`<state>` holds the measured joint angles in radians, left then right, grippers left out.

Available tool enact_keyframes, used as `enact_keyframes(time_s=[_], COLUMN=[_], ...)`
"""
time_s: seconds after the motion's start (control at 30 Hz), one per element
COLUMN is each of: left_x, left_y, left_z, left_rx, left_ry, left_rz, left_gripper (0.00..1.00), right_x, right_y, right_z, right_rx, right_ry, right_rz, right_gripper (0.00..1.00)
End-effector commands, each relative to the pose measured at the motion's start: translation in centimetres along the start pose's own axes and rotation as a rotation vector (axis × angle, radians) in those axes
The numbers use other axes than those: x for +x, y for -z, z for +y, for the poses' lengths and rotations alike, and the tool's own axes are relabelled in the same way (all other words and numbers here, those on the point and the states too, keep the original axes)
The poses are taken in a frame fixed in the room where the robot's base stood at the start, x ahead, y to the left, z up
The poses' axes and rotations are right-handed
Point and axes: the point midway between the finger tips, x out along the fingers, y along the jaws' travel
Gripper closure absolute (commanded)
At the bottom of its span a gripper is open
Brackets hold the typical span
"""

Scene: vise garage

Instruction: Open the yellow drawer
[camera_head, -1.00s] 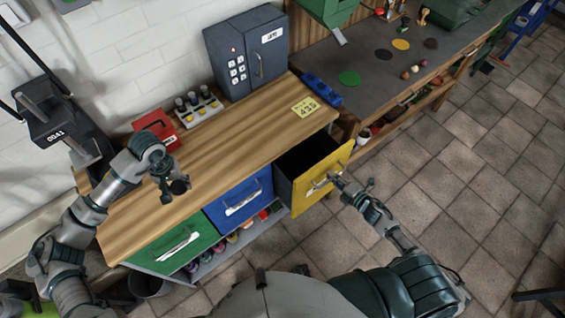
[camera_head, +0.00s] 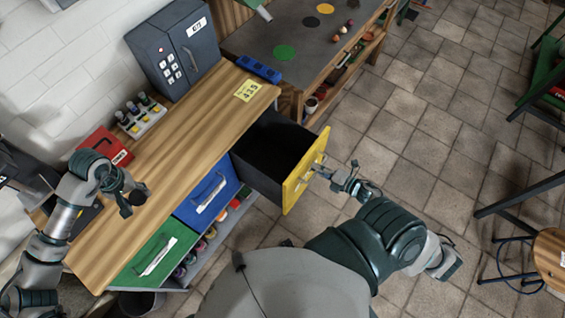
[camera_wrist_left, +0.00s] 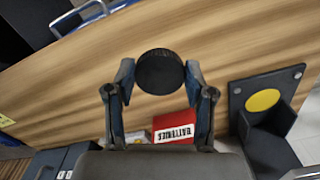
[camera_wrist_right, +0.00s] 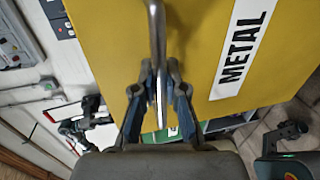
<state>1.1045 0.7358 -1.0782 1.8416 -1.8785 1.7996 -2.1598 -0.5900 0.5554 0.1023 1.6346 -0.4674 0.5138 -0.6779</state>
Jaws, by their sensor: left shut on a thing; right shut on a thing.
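The yellow drawer (camera_head: 302,176) stands out from the workbench, its dark inside (camera_head: 272,150) visible and looking empty. Its front, labelled METAL, fills much of the right wrist view (camera_wrist_right: 180,50). My right gripper (camera_head: 323,171) is shut on the metal drawer handle (camera_wrist_right: 156,50), with a finger on each side of the bar. My left gripper (camera_head: 128,198) is above the wooden worktop, shut on a round black disc (camera_wrist_left: 160,72). The disc is held between its fingertips in the left wrist view.
A blue drawer (camera_head: 208,194) and a green drawer (camera_head: 154,257) are closed. On the worktop (camera_head: 190,130) are a red batteries box (camera_head: 103,146), a rack of small bottles (camera_head: 140,117), a grey keypad cabinet (camera_head: 175,50) and a yellow note (camera_head: 248,90). Tiled floor is clear beyond the yellow drawer.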

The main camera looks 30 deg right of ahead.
Motion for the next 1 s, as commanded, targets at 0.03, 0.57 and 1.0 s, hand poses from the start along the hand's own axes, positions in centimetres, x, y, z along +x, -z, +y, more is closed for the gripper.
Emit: enact_keyframes(time_s=[0.03,0.57,1.0], left_x=[0.1,-0.1,-0.1], left_y=[0.0,-0.1,-0.1], left_z=[0.0,0.3,0.2], left_rx=[0.000,0.001,0.000], left_ry=[0.000,0.003,0.002], left_rz=[0.000,0.001,0.001], left_gripper=[0.60,0.60,0.60], right_x=[-0.1,-0.8,-9.5], right_y=[0.5,0.0,0.2], right_z=[-0.7,-0.5,-0.5], right_rx=[0.005,0.006,0.005], right_ry=[0.012,0.006,0.009], right_rz=[0.005,0.001,0.001], right_gripper=[1.00,0.63,0.63])
